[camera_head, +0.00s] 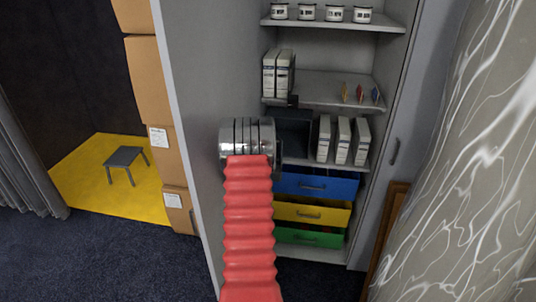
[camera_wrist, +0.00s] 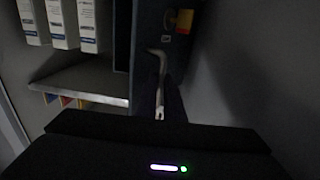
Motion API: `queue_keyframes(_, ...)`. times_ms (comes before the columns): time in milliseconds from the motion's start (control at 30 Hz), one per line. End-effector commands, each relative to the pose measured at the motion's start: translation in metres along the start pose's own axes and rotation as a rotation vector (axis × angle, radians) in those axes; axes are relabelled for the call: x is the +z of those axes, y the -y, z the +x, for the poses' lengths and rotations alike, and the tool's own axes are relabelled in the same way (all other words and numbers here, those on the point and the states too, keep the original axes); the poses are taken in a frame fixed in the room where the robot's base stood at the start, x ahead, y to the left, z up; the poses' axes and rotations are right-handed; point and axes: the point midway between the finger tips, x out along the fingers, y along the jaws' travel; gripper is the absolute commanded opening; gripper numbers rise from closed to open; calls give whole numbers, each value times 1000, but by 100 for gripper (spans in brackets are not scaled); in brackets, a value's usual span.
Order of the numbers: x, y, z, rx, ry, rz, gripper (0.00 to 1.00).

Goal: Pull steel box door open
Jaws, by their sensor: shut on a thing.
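The steel box (camera_head: 295,133) is dark and stands on the middle shelf of the grey cabinet, just right of my silver wrist in the head view. Its front looks at least partly open, with a dark interior, but my wrist hides its left side and the door. My gripper (camera_wrist: 160,125) is a black shape across the bottom of the wrist view, close to the box. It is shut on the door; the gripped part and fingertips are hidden.
White binders (camera_head: 343,140) stand close right of the box. A shelf with more binders (camera_head: 278,73) and small coloured items (camera_head: 360,93) is above. Blue (camera_head: 316,184), yellow and green drawers are below. The cabinet's tall grey side (camera_head: 190,110) stands left of my arm.

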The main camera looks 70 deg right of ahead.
Motion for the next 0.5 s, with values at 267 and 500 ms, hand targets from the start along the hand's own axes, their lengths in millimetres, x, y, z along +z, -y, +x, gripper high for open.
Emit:
queue_keyframes(267,-5,-6,4,9,-10,-1,0)
queue_keyframes(500,-6,-7,5,12,-11,0,0)
